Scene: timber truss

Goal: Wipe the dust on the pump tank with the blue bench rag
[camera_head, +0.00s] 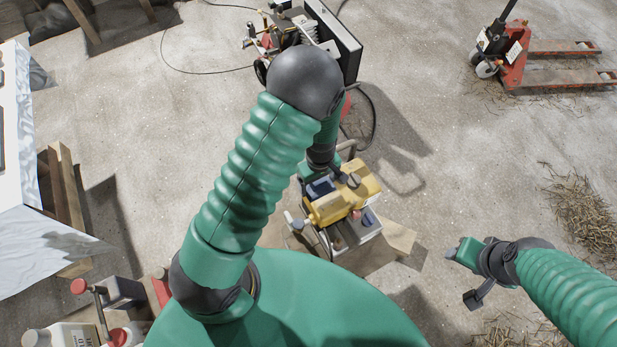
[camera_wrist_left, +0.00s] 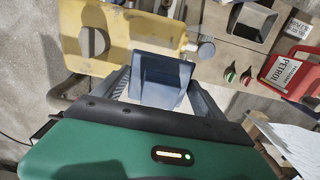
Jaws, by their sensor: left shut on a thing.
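The pump tank (camera_head: 357,199) is a yellow block on top of a small machine at the middle of the head view. In the left wrist view the yellow tank (camera_wrist_left: 118,30) shows greyish dusty smears and a dark round knob. My left gripper (camera_head: 318,183) reaches down beside the tank. It is shut on the blue bench rag (camera_wrist_left: 162,80), a folded blue-grey piece between its fingers. The rag is close to the tank's near edge; I cannot tell whether it touches. My right gripper (camera_head: 466,251) hangs apart, to the right of the pump; its jaw opening is unclear.
A red petrol can (camera_wrist_left: 290,72) stands right of the tank in the wrist view. A wheeled machine (camera_head: 300,35) with a cable is behind the pump. A red pallet jack (camera_head: 515,60) stands at the far right. Bottles (camera_head: 62,335) sit at lower left. Open floor lies around.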

